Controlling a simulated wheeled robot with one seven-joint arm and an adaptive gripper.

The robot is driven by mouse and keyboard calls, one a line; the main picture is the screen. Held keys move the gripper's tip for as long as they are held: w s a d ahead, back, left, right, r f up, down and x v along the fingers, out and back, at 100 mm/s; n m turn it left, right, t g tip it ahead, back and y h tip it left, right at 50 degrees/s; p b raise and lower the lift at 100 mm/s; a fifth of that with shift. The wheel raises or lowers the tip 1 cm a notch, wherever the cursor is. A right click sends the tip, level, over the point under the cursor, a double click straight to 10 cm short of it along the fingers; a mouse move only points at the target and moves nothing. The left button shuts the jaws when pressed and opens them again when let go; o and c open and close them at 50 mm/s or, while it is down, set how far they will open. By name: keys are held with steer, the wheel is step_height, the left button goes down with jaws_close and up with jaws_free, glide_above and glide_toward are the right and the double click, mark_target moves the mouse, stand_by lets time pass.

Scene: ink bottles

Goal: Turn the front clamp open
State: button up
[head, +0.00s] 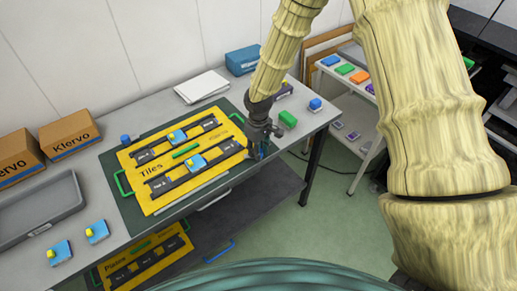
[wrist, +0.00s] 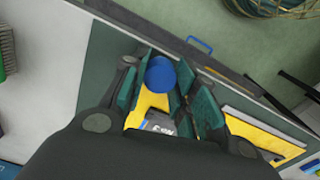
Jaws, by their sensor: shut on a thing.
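The yellow board labelled Tiles (head: 152,205) lies on a dark green mat on the grey bench. A round blue clamp knob (wrist: 160,74) shows between my fingers in the wrist view, beside a yellow part of the board. My gripper (head: 257,149) is at the right front corner of the board, pointing down. In the wrist view my gripper (wrist: 160,90) is shut on the blue knob, with a finger on each side. In the head view the gripper mostly hides this clamp. Another blue knob (head: 125,138) stands at the board's back left edge.
Two black rails on the board carry blue blocks with yellow tops (head: 196,161). Cardboard boxes (head: 68,133), a grey tray (head: 40,207) and loose blue blocks are at the left. A second yellow board (head: 115,285) sits lower.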

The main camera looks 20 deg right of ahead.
steer(key=n+p, duration=0.1)
steer(key=n, duration=0.5)
steer(key=shift+n, duration=0.3)
stand_by(0.4)
steer(key=o, duration=1)
steer(key=shift+r, duration=0.1)
step_height(320, 180, up, 12)
steer(key=shift+f, duration=0.1)
stand_by(0.4)
